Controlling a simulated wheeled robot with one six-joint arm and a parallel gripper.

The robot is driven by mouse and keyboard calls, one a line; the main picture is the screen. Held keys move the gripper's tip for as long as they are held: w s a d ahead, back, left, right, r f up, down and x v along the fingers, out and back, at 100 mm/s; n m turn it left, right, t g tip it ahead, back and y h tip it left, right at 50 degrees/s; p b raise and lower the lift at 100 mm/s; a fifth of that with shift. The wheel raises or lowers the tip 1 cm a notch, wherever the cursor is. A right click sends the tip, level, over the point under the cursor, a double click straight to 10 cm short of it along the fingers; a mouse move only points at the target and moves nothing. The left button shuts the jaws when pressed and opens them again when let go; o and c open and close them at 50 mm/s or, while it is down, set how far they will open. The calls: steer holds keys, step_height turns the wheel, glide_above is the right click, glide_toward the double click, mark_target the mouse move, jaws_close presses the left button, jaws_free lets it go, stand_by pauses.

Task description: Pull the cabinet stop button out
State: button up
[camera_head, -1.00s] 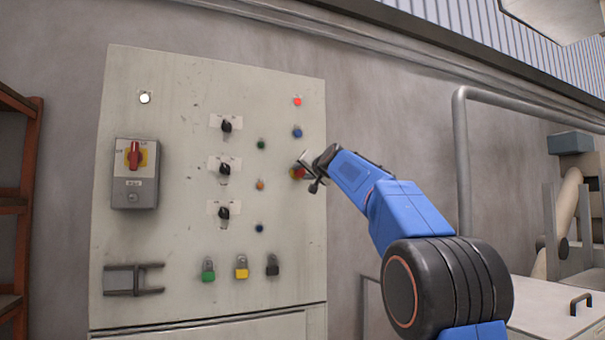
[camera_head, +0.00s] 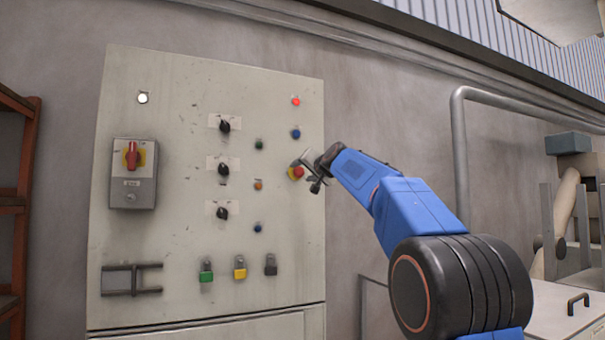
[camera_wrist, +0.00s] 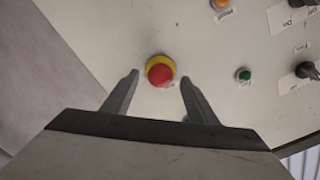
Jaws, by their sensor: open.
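The stop button is a red mushroom head (camera_head: 298,172) on a yellow ring, near the right edge of the grey cabinet door (camera_head: 180,250). In the wrist view the red button (camera_wrist: 159,74) sits just beyond my fingertips, between the lines of the two fingers. My gripper (camera_wrist: 158,82) is open and empty, with one finger on each side of the button and apart from it. In the head view my gripper (camera_head: 308,170) is just right of the button, partly in front of the cabinet's right edge.
The door also carries a red-yellow rotary switch (camera_head: 132,156), black selector knobs (camera_head: 223,169), small coloured buttons (camera_head: 296,133) and several padlocks (camera_head: 240,267). A green button (camera_wrist: 242,75) is near my right finger in the wrist view. A grey pipe (camera_head: 461,160) stands to the right.

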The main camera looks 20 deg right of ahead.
steer(key=s, duration=1.6)
steer(key=shift+s+f, duration=0.1)
